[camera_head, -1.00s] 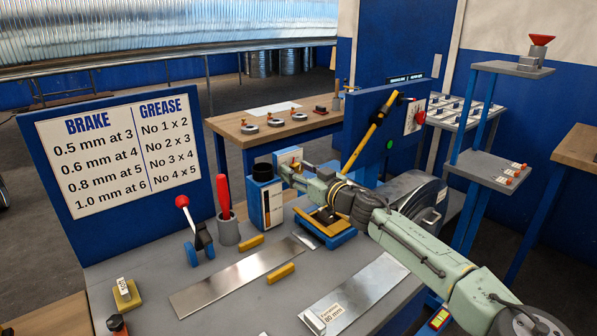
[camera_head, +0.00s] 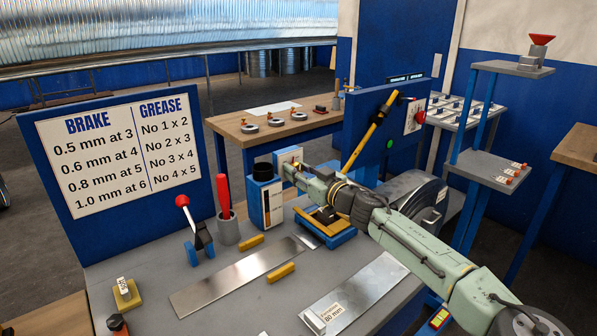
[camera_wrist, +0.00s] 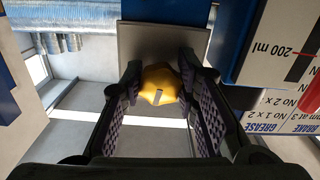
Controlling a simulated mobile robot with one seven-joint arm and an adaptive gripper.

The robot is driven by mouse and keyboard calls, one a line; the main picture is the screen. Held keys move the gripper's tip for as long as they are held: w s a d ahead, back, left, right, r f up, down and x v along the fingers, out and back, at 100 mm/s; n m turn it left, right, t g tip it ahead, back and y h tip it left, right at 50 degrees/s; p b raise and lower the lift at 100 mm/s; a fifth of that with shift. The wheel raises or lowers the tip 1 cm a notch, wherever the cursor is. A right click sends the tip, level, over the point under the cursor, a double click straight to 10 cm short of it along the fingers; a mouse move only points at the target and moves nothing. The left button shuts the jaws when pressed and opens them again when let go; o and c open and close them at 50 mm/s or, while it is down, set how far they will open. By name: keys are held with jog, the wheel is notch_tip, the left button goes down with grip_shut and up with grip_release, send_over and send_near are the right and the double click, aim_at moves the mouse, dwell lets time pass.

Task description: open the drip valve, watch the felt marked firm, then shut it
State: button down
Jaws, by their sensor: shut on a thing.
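My gripper (camera_wrist: 160,84) is shut on a yellow knob (camera_wrist: 158,88), the likely drip valve, with one dark finger on each side. The knob has a short grey mark on its face, slightly tilted. It sits in front of a grey plate (camera_wrist: 165,42). In the head view my gripper (camera_head: 288,170) reaches the small blue-edged panel (camera_head: 287,156) behind the blue reservoir (camera_head: 266,203), and hides the knob there. The reservoir has a level gauge; its 200 ml mark (camera_wrist: 295,51) shows in the wrist view. I cannot make out any felt marked firm or any drip.
The bench holds a red-handled tool in a grey cup (camera_head: 228,231), a red-knobbed lever (camera_head: 197,236), sheet metal strips (camera_head: 235,277) and yellow bars (camera_head: 281,273). A brake and grease chart (camera_head: 122,153) stands at left. A blue machine with a yellow lever (camera_head: 366,135) stands behind my arm.

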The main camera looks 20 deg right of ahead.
jog(key=n, duration=0.5)
jog(key=shift+d+n, duration=0.1)
jog(key=shift+n, duration=0.2)
jog(key=n+b, duration=0.1)
jog(key=n, duration=0.4)
jog(key=shift+w+r, duration=0.1)
jog(key=shift+n, duration=0.3)
jog(key=c, duration=1.2)
grip_release()
jog(key=v, duration=1.2)
